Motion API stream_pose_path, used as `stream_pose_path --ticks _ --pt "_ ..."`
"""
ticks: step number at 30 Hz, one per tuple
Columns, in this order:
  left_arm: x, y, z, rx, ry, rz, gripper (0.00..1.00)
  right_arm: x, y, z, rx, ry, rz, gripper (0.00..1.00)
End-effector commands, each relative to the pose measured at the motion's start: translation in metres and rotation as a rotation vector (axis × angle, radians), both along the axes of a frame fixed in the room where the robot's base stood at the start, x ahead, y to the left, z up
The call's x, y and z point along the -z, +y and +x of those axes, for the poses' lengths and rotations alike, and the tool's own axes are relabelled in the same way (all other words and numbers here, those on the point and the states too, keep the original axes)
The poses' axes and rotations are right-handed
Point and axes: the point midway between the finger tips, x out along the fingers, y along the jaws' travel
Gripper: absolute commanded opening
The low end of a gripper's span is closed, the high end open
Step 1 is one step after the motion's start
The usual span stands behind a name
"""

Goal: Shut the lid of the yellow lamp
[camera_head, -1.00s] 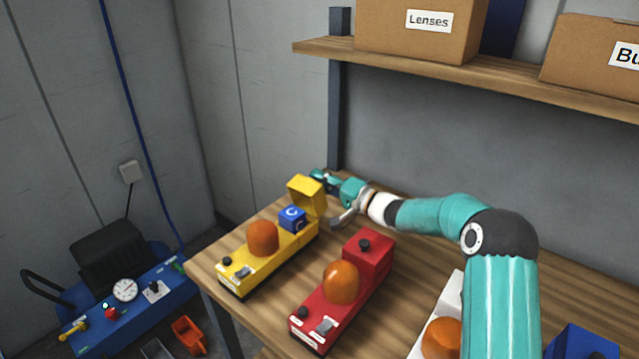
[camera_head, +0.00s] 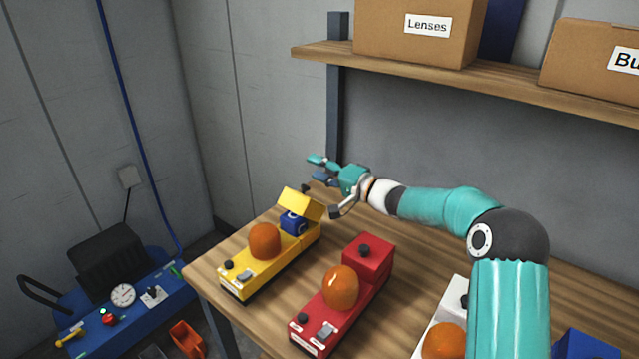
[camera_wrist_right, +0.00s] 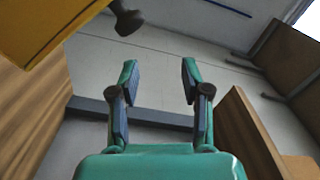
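The yellow lamp (camera_head: 262,268) stands on the wooden table, with an orange dome at its middle and a lid (camera_head: 300,204) at its far end. The lid is partly open and tilted over a blue block (camera_head: 293,222) in the compartment. My right gripper (camera_head: 316,168) is open and empty, just behind and above the lid. In the right wrist view, the spread fingers (camera_wrist_right: 158,68) have nothing between them. The yellow lid (camera_wrist_right: 50,25) with its dark knob (camera_wrist_right: 128,20) shows at the upper left there. My left gripper is out of view.
A red lamp (camera_head: 318,318) with a closed lid stands to the right of the yellow one, and a white lamp (camera_head: 428,335) is partly behind my right arm. A shelf (camera_head: 420,70) with cardboard boxes hangs above. A blue control panel (camera_head: 130,305) is at the lower left.

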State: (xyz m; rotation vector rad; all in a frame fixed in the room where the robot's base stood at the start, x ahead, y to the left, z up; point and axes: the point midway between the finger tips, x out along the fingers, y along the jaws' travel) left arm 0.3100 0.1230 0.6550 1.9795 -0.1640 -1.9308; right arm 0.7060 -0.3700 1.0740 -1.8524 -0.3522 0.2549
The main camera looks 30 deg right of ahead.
Motion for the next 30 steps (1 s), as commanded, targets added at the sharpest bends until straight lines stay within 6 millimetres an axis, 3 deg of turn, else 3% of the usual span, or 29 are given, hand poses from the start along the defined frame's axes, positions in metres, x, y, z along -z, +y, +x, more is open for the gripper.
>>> stream_pose_path --ticks 4,10,30 --pt "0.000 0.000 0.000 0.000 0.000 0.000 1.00 -0.028 0.001 0.000 -0.001 -0.002 -0.003 0.47" --pt "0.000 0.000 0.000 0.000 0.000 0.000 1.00 -0.049 0.001 0.000 -0.001 0.002 -0.001 0.47" --pt "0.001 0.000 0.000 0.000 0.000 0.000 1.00 -0.052 0.001 0.000 -0.002 0.004 0.000 0.47"
